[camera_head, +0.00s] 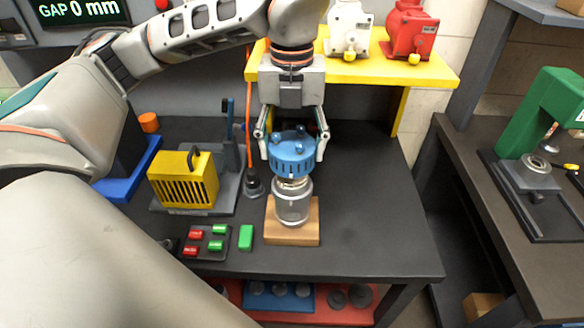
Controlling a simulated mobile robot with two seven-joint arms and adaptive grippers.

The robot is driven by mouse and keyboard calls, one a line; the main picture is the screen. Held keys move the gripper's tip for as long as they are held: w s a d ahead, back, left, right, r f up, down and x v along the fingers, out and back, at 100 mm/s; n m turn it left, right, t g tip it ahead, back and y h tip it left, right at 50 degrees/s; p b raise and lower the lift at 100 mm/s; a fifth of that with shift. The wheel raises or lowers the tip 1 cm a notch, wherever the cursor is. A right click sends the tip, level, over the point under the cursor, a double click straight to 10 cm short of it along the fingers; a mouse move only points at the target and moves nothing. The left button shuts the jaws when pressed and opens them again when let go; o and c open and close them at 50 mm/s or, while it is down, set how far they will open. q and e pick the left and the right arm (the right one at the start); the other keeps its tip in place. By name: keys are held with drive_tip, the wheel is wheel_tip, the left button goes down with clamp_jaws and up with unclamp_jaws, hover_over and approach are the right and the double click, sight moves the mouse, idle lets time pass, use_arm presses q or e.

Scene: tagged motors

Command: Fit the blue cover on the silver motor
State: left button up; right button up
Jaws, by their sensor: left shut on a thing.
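The blue cover (292,157) is a round, ribbed cap. My left gripper (292,148) comes down from above and is shut on the blue cover, with a finger on each side of it. The silver motor (292,204) stands upright on a wooden block (310,235) on the dark table. The cover is right over the top of the motor; whether it touches the motor I cannot tell. The cover hides the motor's upper end. My right gripper is not in view.
A yellow slotted housing (184,178) on a grey fixture stands to the left. Red and green blocks (205,240) lie in front of it. A yellow shelf (425,70) behind holds a white motor (349,28) and a red motor (408,32). The table right of the block is clear.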

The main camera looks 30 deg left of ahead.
sight(291, 145)
use_arm(q)
drive_tip(key=shift+f, duration=3.05)
drive_tip(key=shift+f, duration=0.1)
drive_tip(key=o, duration=1.3)
wheel_tip(291, 145, up, 12)
drive_tip(key=shift+r+b, duration=0.15)
drive_tip(key=shift+b, duration=0.15)
drive_tip(key=shift+s, duration=0.1)
